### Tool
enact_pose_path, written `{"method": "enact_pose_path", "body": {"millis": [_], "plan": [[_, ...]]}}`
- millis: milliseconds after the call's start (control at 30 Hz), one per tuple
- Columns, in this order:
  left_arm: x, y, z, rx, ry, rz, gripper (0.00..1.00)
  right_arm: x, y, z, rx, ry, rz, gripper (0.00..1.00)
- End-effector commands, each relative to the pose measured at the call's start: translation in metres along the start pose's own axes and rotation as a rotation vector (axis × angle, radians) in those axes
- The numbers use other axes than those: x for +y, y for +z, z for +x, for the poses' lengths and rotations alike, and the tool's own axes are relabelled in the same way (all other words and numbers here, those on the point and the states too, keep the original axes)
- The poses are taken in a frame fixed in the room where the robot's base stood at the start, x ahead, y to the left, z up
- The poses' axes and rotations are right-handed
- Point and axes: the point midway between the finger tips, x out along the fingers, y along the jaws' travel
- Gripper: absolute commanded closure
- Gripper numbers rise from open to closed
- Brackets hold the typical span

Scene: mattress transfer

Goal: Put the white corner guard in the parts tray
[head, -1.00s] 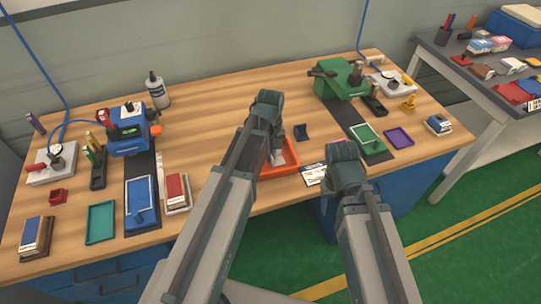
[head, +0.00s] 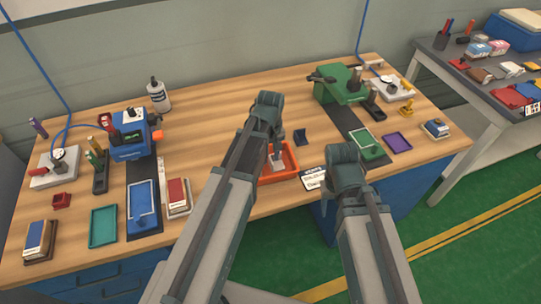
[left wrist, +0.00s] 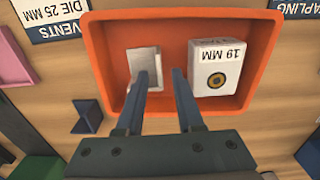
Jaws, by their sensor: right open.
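The orange parts tray (head: 292,170) is on the bench's front middle; in the left wrist view its rim (left wrist: 262,62) surrounds two pieces. The white corner guard (left wrist: 145,62) lies inside the tray on the left, partly behind one finger. My right gripper (head: 345,165) is open and empty in front of the bench's front edge.
A white box marked 19 MM (left wrist: 218,68) sits in the tray's right side. A dark blue corner guard (left wrist: 88,115) stands outside the tray, also in the head view (head: 300,137). A label card (head: 313,180) lies beside the tray. A green press (head: 340,88) stands behind.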

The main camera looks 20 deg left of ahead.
Motion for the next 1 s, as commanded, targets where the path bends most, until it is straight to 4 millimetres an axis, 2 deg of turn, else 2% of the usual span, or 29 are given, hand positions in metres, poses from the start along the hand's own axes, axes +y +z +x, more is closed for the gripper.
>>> {"method": "enact_pose_path", "body": {"millis": [33, 600, 733, 900, 967, 1000], "plan": [[0.000, 0.000, -0.013, 0.000, 0.000, 0.000, 0.64, 0.001, 0.001, -0.013, 0.000, 0.000, 0.000, 0.43], [0.000, 0.000, -0.095, 0.000, 0.000, 0.000, 0.64, 0.009, 0.006, -0.095, 0.000, 0.000, 0.000, 0.43], [0.000, 0.000, -0.103, 0.000, 0.000, 0.000, 0.64, 0.010, 0.006, -0.102, 0.000, 0.000, 0.000, 0.43], [0.000, 0.003, -0.103, 0.000, -0.001, 0.009, 0.64, 0.010, 0.006, -0.102, 0.000, 0.000, 0.000, 0.43], [0.002, 0.015, -0.102, 0.000, -0.006, 0.057, 0.64, 0.010, 0.006, -0.102, 0.000, 0.000, 0.000, 0.43], [0.004, 0.030, -0.102, 0.000, -0.013, 0.120, 0.64, 0.010, 0.006, -0.102, 0.000, 0.000, 0.000, 0.43]]}}
